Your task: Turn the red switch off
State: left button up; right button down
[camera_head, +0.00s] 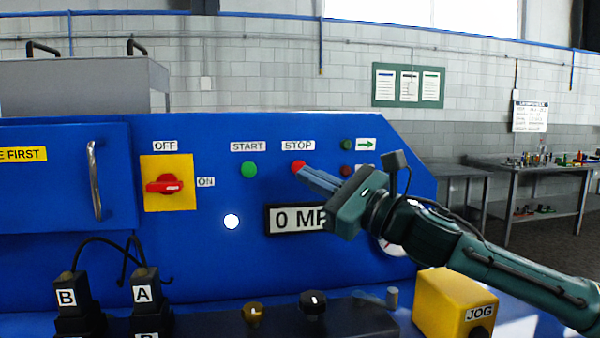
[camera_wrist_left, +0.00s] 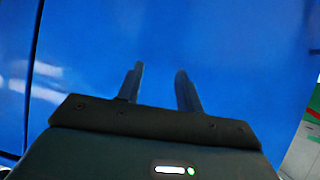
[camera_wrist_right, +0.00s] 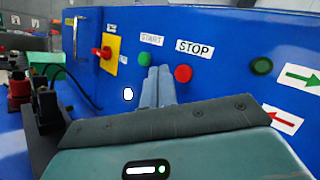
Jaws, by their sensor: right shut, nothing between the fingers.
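The red switch (camera_head: 165,186) is a rotary handle on a yellow plate (camera_head: 182,203) on the blue panel. Its handle lies about horizontal, in line with the ON label (camera_head: 206,182) at its right; the OFF label (camera_head: 165,146) is above. The switch also shows in the right wrist view (camera_wrist_right: 103,53). My right gripper (camera_head: 303,173) is shut and empty, right of the switch. Its tips overlap the edge of the red STOP button (camera_head: 298,166) in the head view; I cannot tell whether they touch. My left gripper (camera_wrist_left: 158,72) is open and empty, facing plain blue surface, outside the head view.
A green START button (camera_head: 249,169) lies between the switch and my right gripper. A door handle (camera_head: 95,180) stands out left of the switch. Black plugs (camera_head: 146,290) with cables, knobs (camera_head: 312,303) and a yellow JOG box (camera_head: 450,300) stand below. The panel front near the switch is clear.

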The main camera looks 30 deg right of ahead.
aim_at(167, 184)
jog(key=k, duration=1)
